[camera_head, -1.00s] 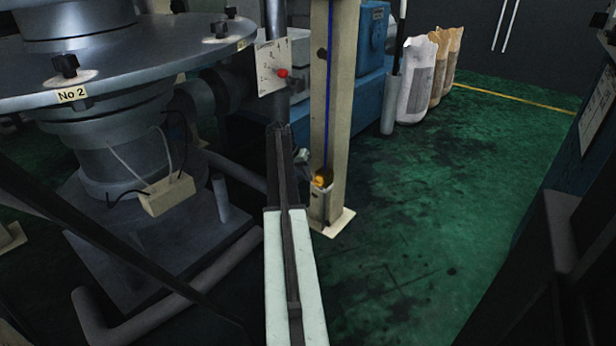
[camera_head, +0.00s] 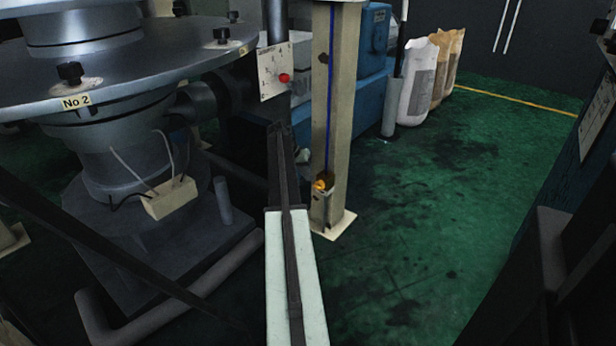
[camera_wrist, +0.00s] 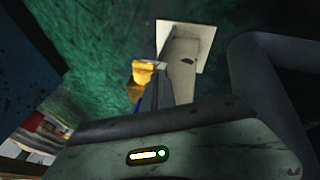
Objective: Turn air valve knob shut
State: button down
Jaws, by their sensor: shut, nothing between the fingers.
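A small yellow-orange knob (camera_head: 320,186) sits low on the cream upright post (camera_head: 344,110), at the lower end of a thin blue line. It also shows in the wrist view (camera_wrist: 146,74), beside the post (camera_wrist: 181,75). The knob's exact angle is too small to read. A red knob (camera_head: 284,78) sits on a cream marked plate (camera_head: 271,66) left of the post. My arm reaches up the middle of the head view, left of the yellow knob, with its far end below the plate.
A large round steel machine (camera_head: 120,70) marked No 2 stands at left, with a grey floor pipe (camera_head: 190,290) near its base. Blue machinery (camera_head: 375,75) and several sacks (camera_head: 420,80) stand behind. Green floor (camera_head: 430,220) is open to the right of the post.

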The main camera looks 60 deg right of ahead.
jog(key=p+v, duration=0.7)
jog(key=shift+r, duration=0.4)
jog(key=shift+w+a, duration=0.1)
jog(key=shift+w, duration=0.05)
jog(key=w+a+r+n+t+y+p, duration=0.1)
jog(key=w+a+n, duration=0.3)
jog(key=a, duration=0.9)
jog(key=w+a+n+t+p, duration=0.15)
jog(key=w+a, duration=0.45)
jog(key=a, duration=0.8)
jog(key=w+a+r+n+y+p, duration=0.1)
jog(key=w+a+n+p, duration=0.3)
jog(key=a, duration=0.9)
jog(key=s+a+r+n+t+y, duration=0.1)
jog(key=s+a+n, duration=0.25)
jog(key=a, duration=1.35)
jog(key=s+a+r+n+y, duration=0.15)
jog(key=a+n, duration=0.25)
jog(key=a, duration=1.3)
notch_tip(320, 180, up, 38)
jog(key=p, duration=3.8)
jog(key=shift+s, duration=0.15)
